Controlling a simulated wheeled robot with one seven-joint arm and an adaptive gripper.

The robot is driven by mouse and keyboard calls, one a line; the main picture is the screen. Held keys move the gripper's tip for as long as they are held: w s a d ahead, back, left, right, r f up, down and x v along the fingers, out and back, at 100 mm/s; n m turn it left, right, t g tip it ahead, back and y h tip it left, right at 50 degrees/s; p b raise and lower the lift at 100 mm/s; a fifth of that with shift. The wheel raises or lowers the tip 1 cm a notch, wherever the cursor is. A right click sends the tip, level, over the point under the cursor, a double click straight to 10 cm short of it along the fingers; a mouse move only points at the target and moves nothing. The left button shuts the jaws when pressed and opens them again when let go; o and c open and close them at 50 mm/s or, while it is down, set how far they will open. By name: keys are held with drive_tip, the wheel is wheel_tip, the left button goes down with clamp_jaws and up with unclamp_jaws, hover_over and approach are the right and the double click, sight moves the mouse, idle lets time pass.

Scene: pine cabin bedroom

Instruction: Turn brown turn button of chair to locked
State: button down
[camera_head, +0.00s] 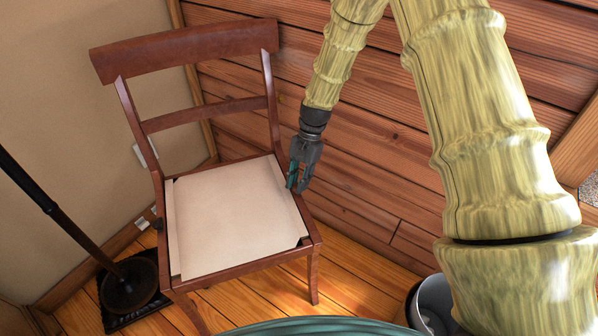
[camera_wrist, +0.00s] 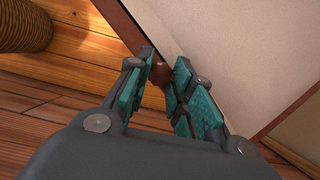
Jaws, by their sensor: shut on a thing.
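A dark red-brown wooden chair (camera_head: 185,50) with a beige seat panel (camera_head: 235,215) stands in the middle of the head view. My gripper (camera_head: 295,182) is at the right side of the seat, near the back upright, pointing down. In the wrist view, my gripper (camera_wrist: 155,90) has its teal-padded fingers closed around a small brown turn button (camera_wrist: 160,73) at the edge of the seat panel (camera_wrist: 235,50). The fingers hide most of the button, so I cannot tell which way it is turned. In the head view the button is hidden by my gripper.
A plank wall (camera_head: 370,130) rises close behind my gripper. A black stand with a round base (camera_head: 128,288) is at the left. A grey bin (camera_head: 433,300) sits at the lower right. A ribbed brown cylinder (camera_wrist: 20,22) shows in the wrist view. The seat panel's top is clear.

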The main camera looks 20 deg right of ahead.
drive_tip(key=n+p, duration=0.2)
drive_tip(key=p, duration=0.1)
drive_tip(key=n+h+p, duration=0.1)
drive_tip(key=p, duration=0.1)
drive_tip(key=shift+w+a+r+n+g, duration=0.1)
drive_tip(key=shift+w+r+n+g, duration=0.1)
drive_tip(key=shift+r+n+g, duration=0.15)
drive_tip(key=n+h+p, duration=0.1)
drive_tip(key=n+p, duration=0.1)
drive_tip(key=p, duration=0.1)
drive_tip(key=shift+a+f+n+g, duration=0.1)
drive_tip(key=shift+n+g, duration=0.25)
drive_tip(key=n+h+p, duration=0.1)
drive_tip(key=n+p, duration=0.1)
drive_tip(key=n, duration=0.1)
drive_tip(key=shift+a+n+p, duration=0.1)
drive_tip(key=shift+n+p, duration=0.2)
drive_tip(key=shift+w+a+f+n+h+p, duration=0.1)
drive_tip(key=shift+n+h+p, duration=0.35)
drive_tip(key=shift+n, duration=0.3)
drive_tip(key=shift+f+n+h+p, duration=0.1)
drive_tip(key=shift+n+h+p, duration=0.35)
drive_tip(key=shift+n, duration=0.3)
drive_tip(key=c, duration=1.2)
unclamp_jaws()
drive_tip(key=shift+c, duration=0.2)
drive_tip(key=v, duration=1.2)
